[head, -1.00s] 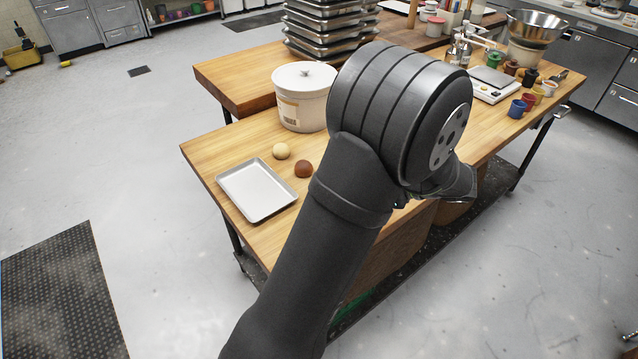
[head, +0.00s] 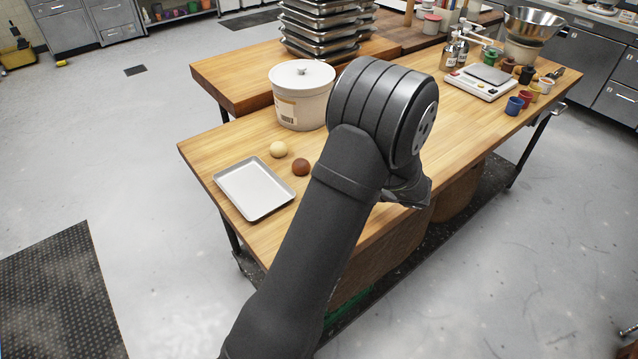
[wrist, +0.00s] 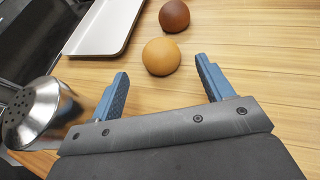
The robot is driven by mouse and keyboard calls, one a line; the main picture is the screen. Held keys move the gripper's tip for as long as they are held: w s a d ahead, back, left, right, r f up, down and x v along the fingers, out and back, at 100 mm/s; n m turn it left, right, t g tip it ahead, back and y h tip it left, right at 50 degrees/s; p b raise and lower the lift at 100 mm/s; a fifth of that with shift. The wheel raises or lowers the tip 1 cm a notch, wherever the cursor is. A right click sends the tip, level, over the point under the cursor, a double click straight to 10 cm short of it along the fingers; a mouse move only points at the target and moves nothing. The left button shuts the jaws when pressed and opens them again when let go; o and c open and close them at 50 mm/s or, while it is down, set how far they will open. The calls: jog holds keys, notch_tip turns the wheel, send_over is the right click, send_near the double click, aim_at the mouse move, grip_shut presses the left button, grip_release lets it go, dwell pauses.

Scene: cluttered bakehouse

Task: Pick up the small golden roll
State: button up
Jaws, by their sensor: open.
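The small golden roll (wrist: 161,57) sits on the wooden table in the wrist view, just ahead of my gripper and roughly centred between its fingers. My gripper (wrist: 162,71) is open, with its two blue fingers spread and nothing held. A dark brown roll (wrist: 174,16) lies just behind the golden one; a brown roll also shows in the head view (head: 301,167). I cannot make out the golden roll for sure in the head view, where my arm covers part of the table and hides the fingers.
A metal tray (wrist: 98,40) lies left of the rolls; the head view also shows it (head: 240,205). A perforated metal shaker (wrist: 35,112) is close to my left finger. A pale ball (head: 278,149) and a white tub (head: 300,108) stand farther back. A scale (head: 478,84) is at right.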

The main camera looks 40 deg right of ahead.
jog(key=shift+f+x, duration=0.15)
jog(key=shift+x, duration=1.2)
jog(key=shift+f+x, duration=0.15)
jog(key=shift+x, duration=1.2)
jog(key=shift+s, duration=0.1)
jog(key=c, duration=0.8)
